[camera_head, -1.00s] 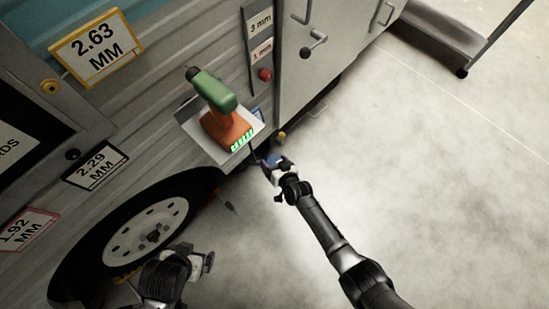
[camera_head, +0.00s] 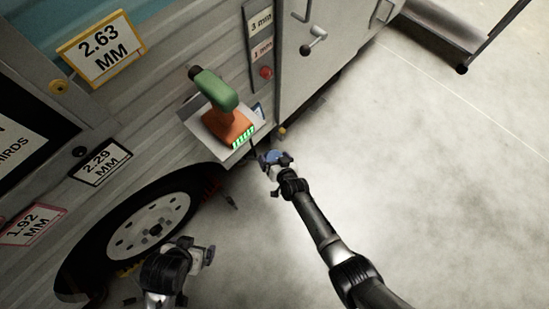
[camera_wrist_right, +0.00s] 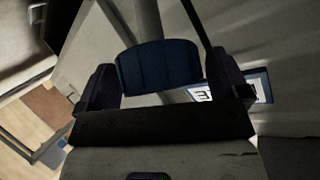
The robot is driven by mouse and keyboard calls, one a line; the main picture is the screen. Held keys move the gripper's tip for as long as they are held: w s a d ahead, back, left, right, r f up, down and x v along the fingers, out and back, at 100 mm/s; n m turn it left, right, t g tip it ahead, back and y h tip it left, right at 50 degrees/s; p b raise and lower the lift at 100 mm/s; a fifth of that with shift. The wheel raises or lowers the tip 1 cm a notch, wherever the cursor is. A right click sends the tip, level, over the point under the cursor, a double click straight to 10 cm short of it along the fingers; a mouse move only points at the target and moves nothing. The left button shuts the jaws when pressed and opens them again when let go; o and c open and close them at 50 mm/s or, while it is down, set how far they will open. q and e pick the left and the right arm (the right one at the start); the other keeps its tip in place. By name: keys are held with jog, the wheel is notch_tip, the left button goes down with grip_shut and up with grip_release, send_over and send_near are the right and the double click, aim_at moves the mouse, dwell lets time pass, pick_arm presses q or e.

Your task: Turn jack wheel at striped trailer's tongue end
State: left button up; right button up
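My right gripper (camera_head: 268,159) is low beside the trailer's lower edge, just below the drill's shelf. In the right wrist view, a dark blue rounded part (camera_wrist_right: 160,67) sits between its two fingers (camera_wrist_right: 162,78), which look shut on its sides. A grey post rises behind this part. I take it for the jack's wheel or handle, but its full shape is hidden. My left gripper (camera_head: 207,256) is at the lower left beside the tyre; its fingers are too small to read. The trailer (camera_head: 180,75) has ribbed grey siding.
A green and orange drill (camera_head: 222,105) stands on a small pale shelf (camera_head: 196,128) above my right gripper. The trailer's wheel (camera_head: 150,228) is near my left gripper. A door with a handle (camera_head: 314,42) and a step (camera_head: 440,30) lie beyond. The floor at right is clear.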

jog(key=shift+o, duration=0.5)
jog(key=shift+s+d, duration=0.1)
jog(key=shift+s+d+r+p, duration=0.15)
jog(key=shift+s+r+p, duration=0.1)
jog(key=shift+p, duration=0.15)
jog(key=p+v, duration=0.6)
jog(key=v, duration=0.7)
jog(key=shift+f, duration=0.1)
